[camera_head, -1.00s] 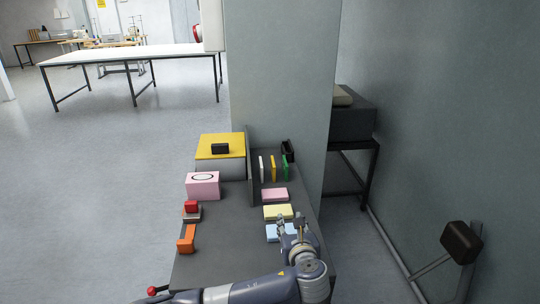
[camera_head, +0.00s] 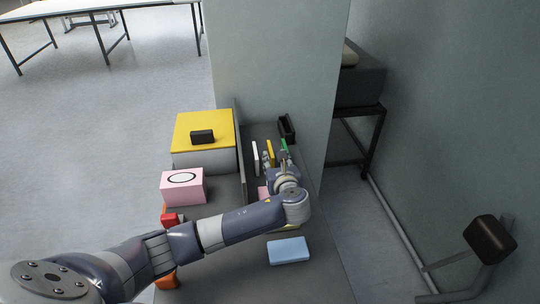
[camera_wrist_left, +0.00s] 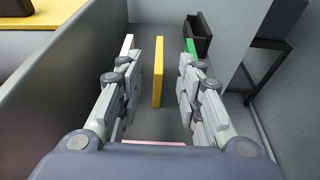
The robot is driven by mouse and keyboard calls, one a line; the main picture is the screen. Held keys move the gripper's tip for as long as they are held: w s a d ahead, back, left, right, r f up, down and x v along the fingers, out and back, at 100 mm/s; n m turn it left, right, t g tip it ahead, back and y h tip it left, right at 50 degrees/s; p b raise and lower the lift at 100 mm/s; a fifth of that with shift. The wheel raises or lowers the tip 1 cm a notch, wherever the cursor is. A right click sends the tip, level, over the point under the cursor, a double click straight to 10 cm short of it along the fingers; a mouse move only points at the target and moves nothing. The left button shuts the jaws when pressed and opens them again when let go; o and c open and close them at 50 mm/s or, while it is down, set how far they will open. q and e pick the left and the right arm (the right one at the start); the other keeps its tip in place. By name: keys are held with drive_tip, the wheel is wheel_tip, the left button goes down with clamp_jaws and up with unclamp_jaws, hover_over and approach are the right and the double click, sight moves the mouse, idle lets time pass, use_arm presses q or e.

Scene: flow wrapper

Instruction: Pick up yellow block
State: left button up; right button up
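A thin yellow block (camera_head: 270,153) stands upright on the dark table, between a white block (camera_head: 255,158) and a green block (camera_head: 284,146). In the left wrist view my left gripper (camera_wrist_left: 157,85) shows both fingers apart, with the white block behind the left finger and the green one behind the right. My right gripper is not in view.
A black open holder (camera_head: 287,129) stands behind the blocks. A grey divider (camera_head: 240,150) runs along their left. A light blue block (camera_head: 288,251) lies flat in front, and a pink block (camera_head: 264,193) is mostly hidden by my arm. A pink box (camera_head: 184,187) stands left.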

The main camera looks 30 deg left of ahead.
sight(272, 154)
use_arm(q)
drive_tip(key=shift+f+x, duration=0.1)
drive_tip(key=shift+x, duration=1.65)
drive_tip(key=shift+f+x, duration=0.15)
drive_tip(key=shift+x, duration=1.55)
drive_tip(key=shift+s, duration=0.1)
clamp_jaws()
